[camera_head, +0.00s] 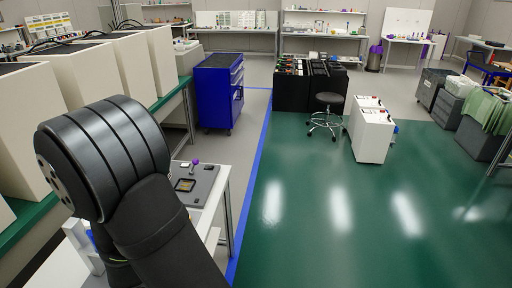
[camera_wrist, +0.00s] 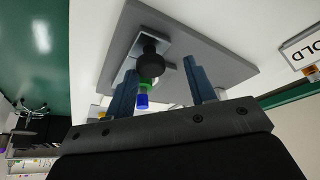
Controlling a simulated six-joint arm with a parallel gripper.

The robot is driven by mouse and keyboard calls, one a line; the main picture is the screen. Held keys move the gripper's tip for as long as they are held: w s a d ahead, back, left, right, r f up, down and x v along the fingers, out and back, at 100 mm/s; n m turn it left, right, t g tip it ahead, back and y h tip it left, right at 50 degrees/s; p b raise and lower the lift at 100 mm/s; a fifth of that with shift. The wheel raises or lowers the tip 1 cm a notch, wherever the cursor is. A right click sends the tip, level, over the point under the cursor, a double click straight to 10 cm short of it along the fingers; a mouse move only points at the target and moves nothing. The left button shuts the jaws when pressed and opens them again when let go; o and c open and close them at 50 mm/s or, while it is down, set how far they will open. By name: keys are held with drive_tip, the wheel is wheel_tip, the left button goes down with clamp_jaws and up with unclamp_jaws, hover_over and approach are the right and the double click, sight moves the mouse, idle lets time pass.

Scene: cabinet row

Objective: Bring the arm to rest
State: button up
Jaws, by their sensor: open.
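My gripper (camera_wrist: 161,66) shows in the wrist view as two blue fingers standing apart, with nothing clamped between them. Between and beyond the fingers is a dark round knob (camera_wrist: 150,48) with a green and a blue piece (camera_wrist: 142,101) below it in the picture. I cannot tell how far these are from the fingertips. In the head view my arm is bent at the lower left, and its links hide my gripper.
A grey panel (camera_head: 205,179) with a purple ball (camera_head: 195,162) lies on a white table beside my arm. Large beige cabinets (camera_head: 148,58) stand on a green bench at left. A blue tool cart (camera_head: 217,92) stands beyond.

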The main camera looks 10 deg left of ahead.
drive_tip(key=a, duration=1)
drive_tip(key=shift+a, duration=0.4)
drive_tip(key=shift+s, duration=0.1)
drive_tip(key=c, duration=0.8)
drive_tip(key=d+r+n, duration=0.1)
drive_tip(key=r, duration=0.2)
drive_tip(key=d+r+n+g, duration=0.1)
drive_tip(key=r, duration=0.2)
drive_tip(key=d+r+n, duration=0.1)
drive_tip(key=r, duration=0.2)
drive_tip(key=shift+r+n, duration=0.25)
drive_tip(key=shift+n, duration=0.05)
clamp_jaws()
drive_tip(key=shift+x, duration=4.95)
